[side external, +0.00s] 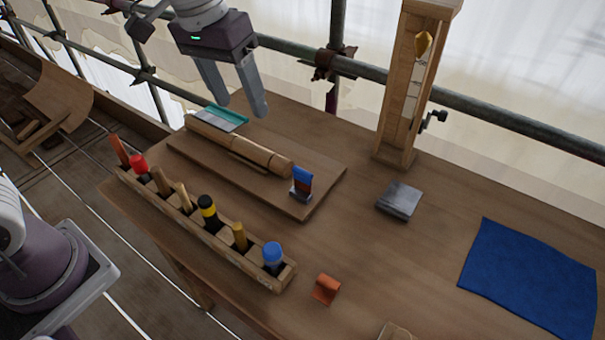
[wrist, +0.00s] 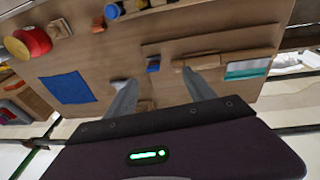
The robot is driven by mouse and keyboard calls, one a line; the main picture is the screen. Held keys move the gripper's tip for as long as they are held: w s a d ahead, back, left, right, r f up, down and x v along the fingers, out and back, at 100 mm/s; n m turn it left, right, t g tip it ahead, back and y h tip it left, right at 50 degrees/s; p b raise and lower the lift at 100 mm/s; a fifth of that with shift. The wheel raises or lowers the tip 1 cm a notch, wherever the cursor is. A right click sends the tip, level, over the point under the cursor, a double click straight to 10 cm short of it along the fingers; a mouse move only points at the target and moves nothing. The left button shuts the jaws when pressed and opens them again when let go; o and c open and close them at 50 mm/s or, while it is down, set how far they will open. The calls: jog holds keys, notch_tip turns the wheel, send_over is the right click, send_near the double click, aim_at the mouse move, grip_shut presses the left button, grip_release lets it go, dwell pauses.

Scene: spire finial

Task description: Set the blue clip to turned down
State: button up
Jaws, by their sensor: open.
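The blue clip (side external: 303,178) is at the near right end of the wooden board (side external: 205,165), by the end of a long wooden piece (side external: 235,146). Its blue part stands up from a small grey base, with a reddish-brown face at one side. In the wrist view the blue clip (wrist: 153,64) is small, beyond the fingertips. My gripper (side external: 241,109) is open and empty, above the back of the table, up and left of the clip and apart from it. In the wrist view my gripper (wrist: 155,78) shows its two fingers spread.
A wooden rack (side external: 215,243) with several handled tools runs along the front left. A tall wooden post (side external: 399,130) stands at the back. A grey block (side external: 399,200), an orange piece (side external: 326,289) and a blue cloth (side external: 532,279) lie to the right. A teal-edged plate (side external: 222,118) is near my fingers.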

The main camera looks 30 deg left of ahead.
jog(key=g+y, duration=0.1)
jog(key=g, duration=0.1)
send_over(303, 173)
jog(key=a, duration=0.1)
notch_tip(303, 173, down, 13)
jog(key=shift+s+f, duration=0.15)
jog(key=shift+f, duration=0.05)
jog(key=f, duration=0.9)
jog(key=shift+w+d+f, duration=0.3)
jog(key=shift+w, duration=0.05)
grip_shut()
jog(key=shift+w+f+g, duration=0.15)
jog(key=shift+w+g, duration=0.35)
jog(key=shift+g, duration=0.5)
jog(key=shift+w+f+g, duration=0.1)
jog(key=shift+w+g, duration=0.35)
jog(key=shift+g, duration=0.85)
jog(key=shift+r, duration=0.1)
